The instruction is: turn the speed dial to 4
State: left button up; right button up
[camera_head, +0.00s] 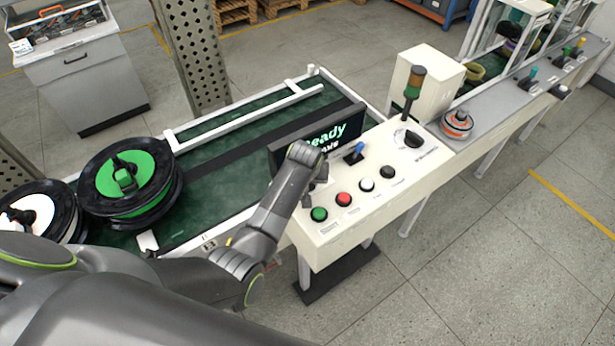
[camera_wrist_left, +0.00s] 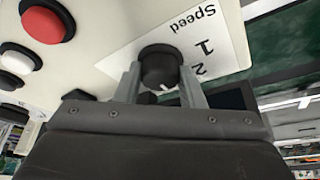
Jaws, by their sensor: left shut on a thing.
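The speed dial (camera_wrist_left: 160,66) is a black round knob on a white plate (camera_wrist_left: 215,25) lettered "Speed", with the numerals 1 and 2 showing. My left gripper (camera_wrist_left: 163,80) has one finger on each side of the knob and is shut on it. A small white mark on the knob faces the bottom of the left wrist view, toward my gripper. Any numerals past 2 are hidden, so the setting cannot be read. In the head view my left gripper (camera_head: 318,178) is at the control panel (camera_head: 345,232) and covers the dial. My right gripper is not in view.
Green (camera_head: 319,214), red (camera_head: 344,199), white (camera_head: 366,184) and black (camera_head: 387,172) buttons line the panel close to my gripper. A blue-handled lever (camera_head: 356,150) stands beyond it. A conveyor with reels (camera_head: 130,182) lies left.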

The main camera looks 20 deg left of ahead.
pick_arm(q)
jog(key=shift+r+m, duration=0.1)
jog(key=shift+m, duration=0.3)
jog(key=o, duration=1)
jog(key=shift+s+r, duration=0.15)
jog(key=shift+r, duration=0.35)
jog(key=b+v, duration=0.3)
jog(key=v, duration=1.3)
jog(key=shift+s+a, duration=0.15)
jog(key=shift+s, duration=0.1)
